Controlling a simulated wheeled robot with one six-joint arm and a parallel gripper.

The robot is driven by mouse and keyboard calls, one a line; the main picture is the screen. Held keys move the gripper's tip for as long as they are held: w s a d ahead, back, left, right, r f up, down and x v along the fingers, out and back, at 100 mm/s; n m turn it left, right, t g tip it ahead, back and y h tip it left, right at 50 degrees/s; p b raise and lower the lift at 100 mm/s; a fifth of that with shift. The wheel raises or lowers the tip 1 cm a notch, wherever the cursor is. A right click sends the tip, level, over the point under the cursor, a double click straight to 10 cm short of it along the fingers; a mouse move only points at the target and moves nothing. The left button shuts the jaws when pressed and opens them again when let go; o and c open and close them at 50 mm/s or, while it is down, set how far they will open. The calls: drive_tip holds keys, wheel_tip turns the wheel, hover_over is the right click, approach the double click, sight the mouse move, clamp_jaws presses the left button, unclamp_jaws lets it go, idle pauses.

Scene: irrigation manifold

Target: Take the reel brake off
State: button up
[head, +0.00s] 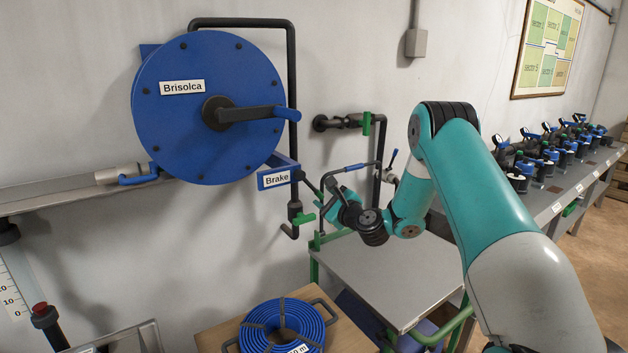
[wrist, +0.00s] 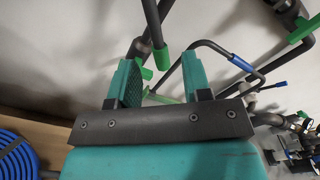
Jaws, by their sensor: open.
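The blue hose reel (head: 200,110), labelled Brisolca, is on the wall at the left of the head view, with a crank on its face. A blue plate marked Brake (head: 277,179) sits at its lower right. A short dark rod (head: 310,184), seemingly the brake lever, slants down and right from beside the plate. My gripper (head: 328,195) is just right of it, open, with nothing seen held. The wrist view shows its two teal fingers (wrist: 160,62) apart. My gripper partly hides the rod's end, so I cannot tell whether they touch.
A dark pipe with a green valve handle (head: 305,218) hangs close by; the handle also shows in the wrist view (wrist: 161,58). A grey-topped cart (head: 385,275) stands below. A coiled blue hose (head: 255,325) lies at the front. A bench of valves (head: 565,195) is at right.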

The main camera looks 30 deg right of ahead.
sight(319, 194)
drive_tip(key=w+p, duration=0.2)
drive_tip(key=w, duration=0.4)
drive_tip(key=shift+w+a, duration=0.15)
drive_tip(key=shift+w, duration=0.05)
drive_tip(key=shift+c, duration=0.3)
clamp_jaws()
